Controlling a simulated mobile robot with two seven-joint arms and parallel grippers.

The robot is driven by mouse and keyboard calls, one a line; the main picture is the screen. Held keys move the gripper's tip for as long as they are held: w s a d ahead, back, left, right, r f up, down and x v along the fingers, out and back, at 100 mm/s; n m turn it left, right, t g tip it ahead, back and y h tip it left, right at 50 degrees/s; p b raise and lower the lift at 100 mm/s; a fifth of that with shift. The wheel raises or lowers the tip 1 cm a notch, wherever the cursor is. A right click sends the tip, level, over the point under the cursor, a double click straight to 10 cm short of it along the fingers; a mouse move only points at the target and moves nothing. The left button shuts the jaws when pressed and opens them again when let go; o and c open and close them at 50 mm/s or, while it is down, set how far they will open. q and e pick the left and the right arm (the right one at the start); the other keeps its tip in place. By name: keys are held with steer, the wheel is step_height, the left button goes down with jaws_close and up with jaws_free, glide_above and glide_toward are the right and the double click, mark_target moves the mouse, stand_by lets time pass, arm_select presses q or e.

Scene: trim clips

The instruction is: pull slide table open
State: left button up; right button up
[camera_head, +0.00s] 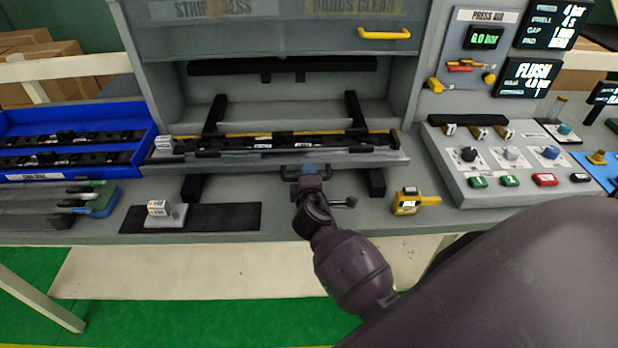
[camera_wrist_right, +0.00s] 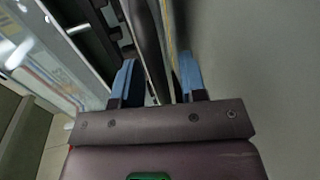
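The slide table (camera_head: 375,160) is a grey tray below the raised grey cover, carrying a long dark trim strip (camera_head: 345,142). A dark handle (camera_head: 288,173) is on its front edge. A gap shows beside the right finger; contact with the handle cannot be made out. My left gripper is not in view.
A blue bin (camera_head: 75,118) of dark strips is at the left. A black mat (camera_head: 228,217) with a small block lies in front. A yellow gauge (camera_head: 406,201) sits right of my gripper. A button panel (camera_head: 460,188) stands further right. A yellow handle (camera_head: 384,34) is on the cover.

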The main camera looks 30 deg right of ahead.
steer(key=v, duration=1.1)
stand_by(0.6)
steer(key=shift+w+m, duration=0.1)
steer(key=shift+m, duration=0.2)
steer(key=a+m+y, duration=0.2)
steer(key=f+m+t+y, duration=0.1)
steer(key=shift+w+a+f+m, duration=0.1)
steer(key=shift+w+a+m, duration=0.2)
steer(key=shift+w+a, duration=0.1)
steer(key=s+d+f+m+g+y, duration=0.1)
steer(key=s+f+m+y, duration=0.4)
steer(key=s+f, duration=0.6)
steer(key=s+m+g, duration=0.1)
steer(key=s, duration=0.3)
steer(key=shift+s+d+f+m, duration=0.2)
steer(key=shift+s+f+m, duration=0.1)
steer(key=shift+s+f, duration=0.1)
stand_by(0.6)
